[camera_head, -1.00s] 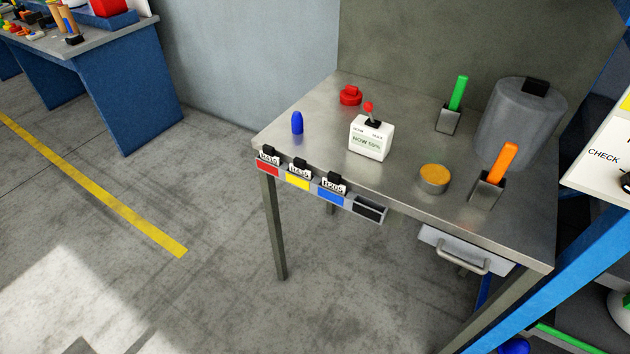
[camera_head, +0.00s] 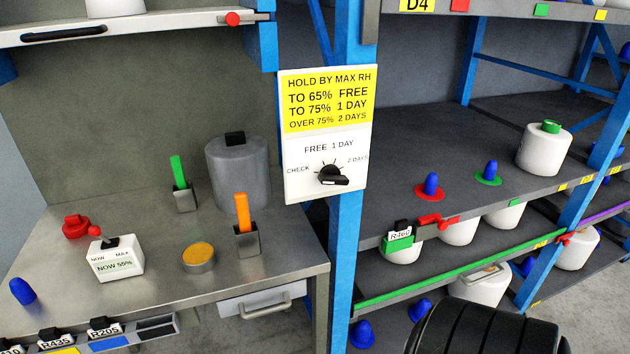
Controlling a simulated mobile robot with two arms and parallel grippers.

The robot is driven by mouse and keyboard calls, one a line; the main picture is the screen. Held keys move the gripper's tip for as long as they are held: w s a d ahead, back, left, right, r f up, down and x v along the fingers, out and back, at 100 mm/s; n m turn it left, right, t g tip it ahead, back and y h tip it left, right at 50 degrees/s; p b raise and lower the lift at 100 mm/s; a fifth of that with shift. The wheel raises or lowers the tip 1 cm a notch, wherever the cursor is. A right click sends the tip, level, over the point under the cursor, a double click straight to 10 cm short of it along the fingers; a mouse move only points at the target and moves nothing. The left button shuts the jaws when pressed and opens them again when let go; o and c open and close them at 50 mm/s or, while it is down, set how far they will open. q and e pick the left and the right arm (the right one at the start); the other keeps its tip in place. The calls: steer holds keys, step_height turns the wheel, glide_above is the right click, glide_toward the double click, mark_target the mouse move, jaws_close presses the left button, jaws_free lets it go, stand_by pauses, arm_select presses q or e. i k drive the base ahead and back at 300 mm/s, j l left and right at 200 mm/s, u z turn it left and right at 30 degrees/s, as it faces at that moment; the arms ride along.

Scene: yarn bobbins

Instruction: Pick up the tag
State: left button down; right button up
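A white tag reading R460 (camera_head: 400,235) with a black top sits in a green holder on the front edge of the middle shelf, next to a red clip (camera_head: 438,222). More tags stand in the coloured rack at the table's front edge: R205 (camera_head: 104,328), R435 (camera_head: 54,340) and one cut off at the lower left corner. The rack's dark right-hand slot (camera_head: 157,327) holds no tag. Which tag is meant cannot be told. Neither of my grippers shows.
A metal table (camera_head: 180,285) carries a humidity display (camera_head: 115,260), a yellow-topped tin (camera_head: 198,257), a grey cylinder (camera_head: 240,172), and green and orange sticks in holders. A dial sign (camera_head: 327,140) hangs on the blue post. Shelves (camera_head: 400,170) hold white bobbins and blue cones.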

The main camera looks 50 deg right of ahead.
mark_target(402, 230)
steer(key=z, duration=2.2)
